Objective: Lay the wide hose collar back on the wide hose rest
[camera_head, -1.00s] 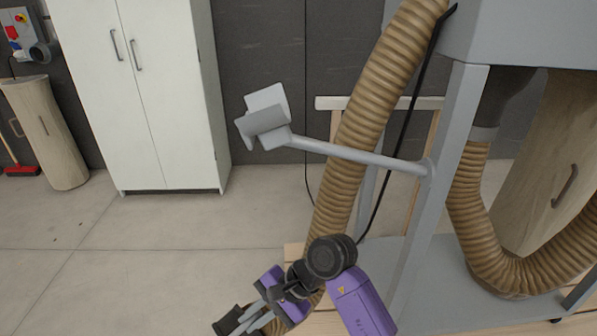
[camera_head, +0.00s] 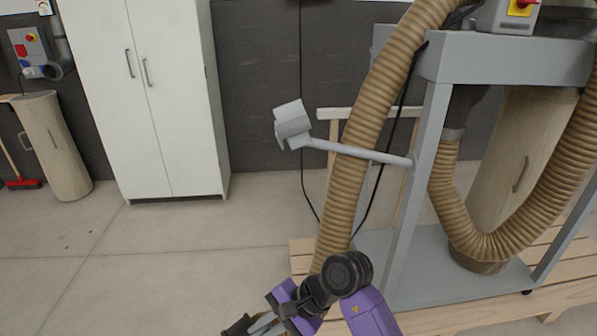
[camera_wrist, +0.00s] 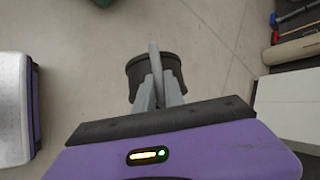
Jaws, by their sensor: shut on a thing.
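The wide hose rest (camera_head: 291,124) is a grey cradle at the end of a grey bar that reaches left from the machine's frame. It is empty. My gripper (camera_head: 262,326) is low in the head view, below and left of the rest and well apart from it. In the wrist view, my gripper (camera_wrist: 158,92) is shut on a thin grey tab of the wide hose collar (camera_wrist: 136,70), a black round piece. In the head view, the collar (camera_head: 238,327) shows only partly at the bottom edge.
The tan ribbed hose (camera_head: 350,175) hangs down in front of the rest's bar and passes behind my arm. The grey machine frame (camera_head: 425,150) and a wooden pallet (camera_head: 560,302) stand at right. A white cabinet (camera_head: 150,110) stands at left. Floor (camera_head: 200,255) there is clear.

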